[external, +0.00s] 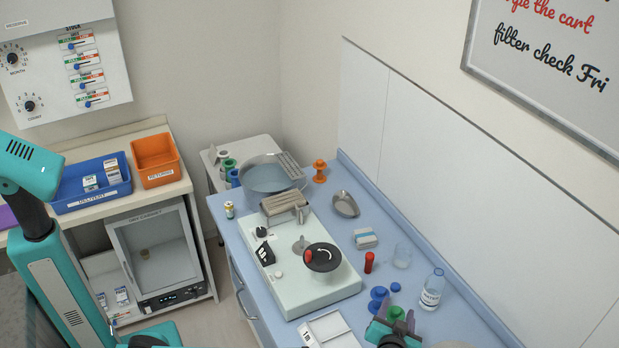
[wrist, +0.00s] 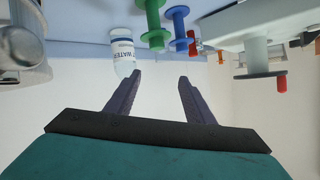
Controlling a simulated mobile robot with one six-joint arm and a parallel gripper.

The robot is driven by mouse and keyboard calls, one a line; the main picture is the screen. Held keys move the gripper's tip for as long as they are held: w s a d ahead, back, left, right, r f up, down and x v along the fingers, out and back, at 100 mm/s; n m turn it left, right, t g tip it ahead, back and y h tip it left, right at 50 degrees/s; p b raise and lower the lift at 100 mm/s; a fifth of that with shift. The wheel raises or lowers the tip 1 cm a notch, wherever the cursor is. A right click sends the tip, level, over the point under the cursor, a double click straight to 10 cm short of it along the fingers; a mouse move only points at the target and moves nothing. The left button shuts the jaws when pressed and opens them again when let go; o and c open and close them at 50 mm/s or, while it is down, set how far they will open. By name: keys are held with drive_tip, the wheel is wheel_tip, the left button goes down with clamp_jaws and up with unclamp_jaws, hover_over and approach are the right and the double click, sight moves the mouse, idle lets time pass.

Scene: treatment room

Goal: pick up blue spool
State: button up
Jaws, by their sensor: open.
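A blue spool (external: 377,299) stands on the blue counter near its front, beside a green spool (external: 396,313). In the wrist view, which looks upside down, the blue spool (wrist: 179,28) is at the top, just right of the green spool (wrist: 152,22). My gripper (external: 397,309) is open, its purple fingers spread. In the external view it overlaps the green spool. In the wrist view the space between my fingertips (wrist: 160,77) is empty, and both spools lie beyond them. I cannot tell the exact distance.
A water bottle (external: 432,289) stands right of the spools and shows near one fingertip in the wrist view (wrist: 122,52). A white tray (external: 328,331) lies to the left.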

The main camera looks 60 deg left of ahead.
drive_tip(key=s+n, duration=0.1)
drive_tip(key=s+a+f+n, duration=0.1)
drive_tip(key=n, duration=0.1)
drive_tip(key=s+n+g+y, duration=0.1)
drive_tip(key=shift+s+a+f+n, duration=0.2)
drive_tip(key=shift+a+n, duration=0.2)
drive_tip(key=p, duration=0.2)
approach(381, 291)
drive_tip(key=x, duration=0.4)
drive_tip(key=shift+w+r, duration=0.2)
drive_tip(key=shift+w+a+f, duration=0.3)
drive_tip(key=shift+a, duration=0.2)
drive_tip(key=shift+p+x, duration=1.05)
drive_tip(key=shift+x, duration=1.55)
drive_tip(key=shift+s+f, duration=0.2)
